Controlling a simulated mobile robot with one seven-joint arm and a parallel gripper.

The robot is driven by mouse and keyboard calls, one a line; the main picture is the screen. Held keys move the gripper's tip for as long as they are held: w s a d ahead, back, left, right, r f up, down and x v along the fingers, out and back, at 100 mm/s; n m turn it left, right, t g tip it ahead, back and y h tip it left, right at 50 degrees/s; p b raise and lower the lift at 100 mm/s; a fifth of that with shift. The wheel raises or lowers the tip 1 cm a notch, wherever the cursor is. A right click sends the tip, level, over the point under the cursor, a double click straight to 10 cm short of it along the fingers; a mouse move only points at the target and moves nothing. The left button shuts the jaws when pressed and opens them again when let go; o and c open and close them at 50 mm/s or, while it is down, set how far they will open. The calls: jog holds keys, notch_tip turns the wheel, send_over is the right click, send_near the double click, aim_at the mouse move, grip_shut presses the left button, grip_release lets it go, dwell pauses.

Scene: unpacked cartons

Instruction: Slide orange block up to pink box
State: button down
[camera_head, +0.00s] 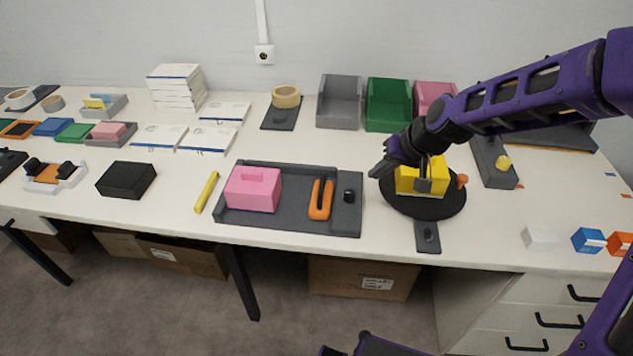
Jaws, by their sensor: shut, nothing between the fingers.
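My gripper (380,170) is shut and empty, to the upper right of the tray, beside a yellow box. Its fingertips point left and down. I cannot tell its exact height above the table.
The yellow box (430,176) and a small orange piece (462,181) sit on a black round turntable (425,208) under my arm. A yellow stick (206,192) lies left of the tray. Orange and blue cubes (588,240) stand far right.

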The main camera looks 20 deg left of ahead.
jog(key=a+r, duration=0.1)
jog(key=a, duration=0.1)
jog(key=b, duration=0.1)
send_near(331, 199)
jog(key=w, duration=0.1)
jog(key=w+f, duration=0.1)
jog(key=w+a, duration=0.1)
jog(key=shift+w+f, duration=0.2)
jog(key=shift+f, duration=0.2)
jog(key=shift+s+a, duration=0.3)
jog(key=shift+a, duration=0.7)
jog(key=shift+s+a+f, duration=0.1)
jog(key=shift+a+f, duration=0.05)
jog(key=shift+a, duration=0.5)
jog(key=shift+s+a+b, duration=0.1)
jog(key=shift+a+b, duration=0.15)
jog(key=shift+b, duration=0.15)
jog(key=a, duration=0.2)
jog(key=s+a+b, duration=0.1)
jog(key=a, duration=0.2)
jog(key=s+a+b, duration=0.1)
jog(key=a, duration=0.2)
